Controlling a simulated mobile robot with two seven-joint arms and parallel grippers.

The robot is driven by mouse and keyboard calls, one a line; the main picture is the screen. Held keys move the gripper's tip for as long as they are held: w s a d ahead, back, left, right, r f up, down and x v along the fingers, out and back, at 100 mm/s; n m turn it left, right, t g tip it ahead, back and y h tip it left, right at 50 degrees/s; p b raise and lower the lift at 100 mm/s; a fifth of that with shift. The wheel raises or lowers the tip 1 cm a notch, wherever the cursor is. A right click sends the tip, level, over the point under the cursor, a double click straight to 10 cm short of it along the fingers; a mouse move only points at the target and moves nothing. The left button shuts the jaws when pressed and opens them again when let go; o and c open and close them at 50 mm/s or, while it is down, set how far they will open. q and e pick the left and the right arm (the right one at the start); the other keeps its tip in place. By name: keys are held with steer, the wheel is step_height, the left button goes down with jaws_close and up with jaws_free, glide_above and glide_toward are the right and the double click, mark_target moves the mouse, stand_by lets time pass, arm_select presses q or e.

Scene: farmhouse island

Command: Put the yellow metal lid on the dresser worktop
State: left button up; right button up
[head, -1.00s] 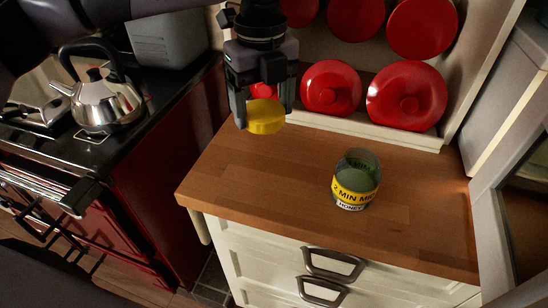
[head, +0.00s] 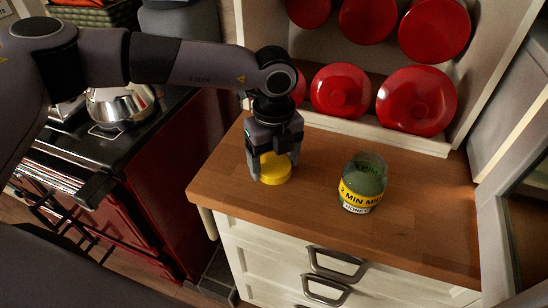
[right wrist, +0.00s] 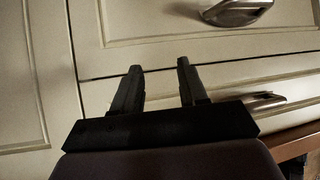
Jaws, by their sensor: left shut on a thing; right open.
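The yellow metal lid (head: 274,170) is between the fingers of my left gripper (head: 272,176) in the head view. The gripper points down and is shut on it. The lid is at the left part of the wooden dresser worktop (head: 320,215), low over the surface or touching it; I cannot tell which. A glass jar (head: 363,183) with a yellow honey label and no lid stands upright on the worktop, to the right of the lid and apart from it. My right gripper (right wrist: 160,70) is open and empty in the right wrist view, in front of the cream drawers.
Red plates and lids (head: 417,101) stand on the dresser shelves behind the worktop. A dark red range cooker with a steel kettle (head: 121,106) is at the left. Drawer handles (head: 335,265) stick out below the worktop. The worktop right of the jar is clear.

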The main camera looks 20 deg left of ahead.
mark_target(274, 165)
arm_select(q)
steer(key=shift+f, duration=0.25)
steer(key=o, duration=1.5)
steer(key=shift+r, duration=0.5)
step_height(274, 165, up, 12)
steer(key=shift+f+b, duration=0.2)
steer(key=shift+b, duration=0.45)
steer(key=shift+s+f, duration=0.1)
